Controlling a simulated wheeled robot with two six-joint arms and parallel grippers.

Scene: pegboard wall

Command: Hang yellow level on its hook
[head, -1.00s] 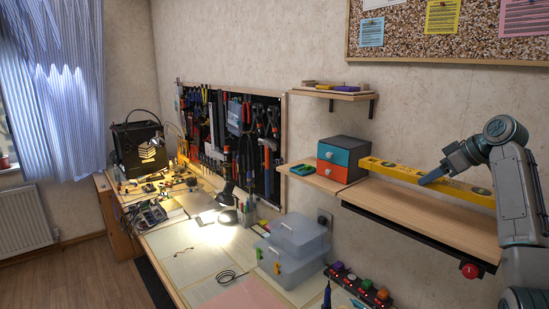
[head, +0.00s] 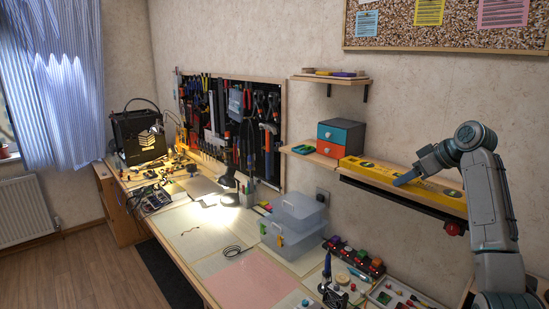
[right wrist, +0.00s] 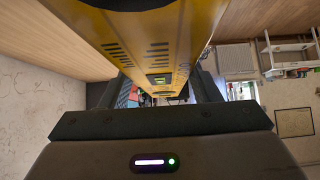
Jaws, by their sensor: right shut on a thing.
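The long yellow level (head: 372,169) is at the right-hand wall shelf, covering most of its top in the head view. My right gripper (head: 406,178) is shut on the level around its middle. In the right wrist view the level (right wrist: 150,45) fills the space between the fingers and runs away from the camera, with a small vial in it. I cannot tell whether it touches the shelf or is just above it. The tool pegboard (head: 268,168) hangs on the wall farther left; the level's hook cannot be made out. My left gripper is not in view.
An orange and teal drawer box (head: 338,140) stands on a shelf just left of the level. A small shelf (head: 328,80) is above it. Clear plastic boxes (head: 290,235), a desk lamp (head: 228,188) and a power strip (head: 355,257) are on the workbench below.

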